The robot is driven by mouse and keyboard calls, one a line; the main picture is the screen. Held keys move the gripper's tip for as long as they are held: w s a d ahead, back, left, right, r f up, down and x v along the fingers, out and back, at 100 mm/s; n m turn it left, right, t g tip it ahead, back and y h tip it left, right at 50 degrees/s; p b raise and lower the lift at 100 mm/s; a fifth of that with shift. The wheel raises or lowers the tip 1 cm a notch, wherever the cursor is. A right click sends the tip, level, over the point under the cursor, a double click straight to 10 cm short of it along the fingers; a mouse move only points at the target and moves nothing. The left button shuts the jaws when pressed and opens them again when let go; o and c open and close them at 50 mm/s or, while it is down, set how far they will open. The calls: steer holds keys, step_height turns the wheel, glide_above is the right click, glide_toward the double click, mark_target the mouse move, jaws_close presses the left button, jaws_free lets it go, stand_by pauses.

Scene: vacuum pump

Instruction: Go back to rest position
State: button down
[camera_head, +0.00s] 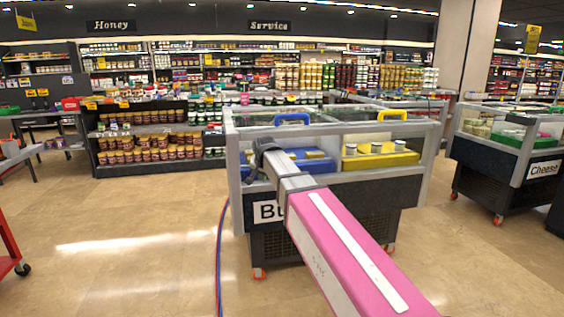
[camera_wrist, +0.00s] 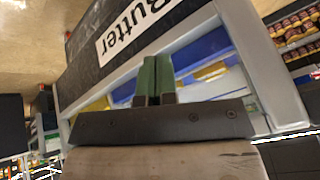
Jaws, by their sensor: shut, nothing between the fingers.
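My gripper (camera_wrist: 156,60) shows in the wrist view as two green fingers lying side by side, closed with nothing between them. In the head view my pink arm reaches forward to the front of the butter case (camera_head: 330,131); its dark end is at the case's left front, and the fingers cannot be made out there. In the wrist view the case's light grey frame (camera_wrist: 215,32) and its black panel with the "Butter" sign (camera_wrist: 135,32) lie beyond the fingers. Whether my gripper touches the case cannot be told.
The case holds a blue tray (camera_head: 318,162) and a yellow tray (camera_head: 380,159) with white tubs. A cheese case (camera_head: 508,140) stands at the right, stocked shelves (camera_head: 150,137) at the back left. A red cart (camera_head: 8,245) is at the left edge. Open floor (camera_head: 130,235) lies left.

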steer(key=s+d+f+n+g, duration=0.1)
steer(key=s+d+f+g, duration=0.2)
steer(key=s+d+f, duration=0.9)
steer(key=s+d+f+n+g+h, duration=0.1)
steer(key=s+d+f+n+g, duration=0.1)
steer(key=s+d+f, duration=0.9)
steer(key=d+f+g, duration=0.1)
steer(key=d+f, duration=0.2)
steer(key=f, duration=0.4)
steer(key=shift+s+d, duration=0.35)
steer(key=shift+s, duration=0.05)
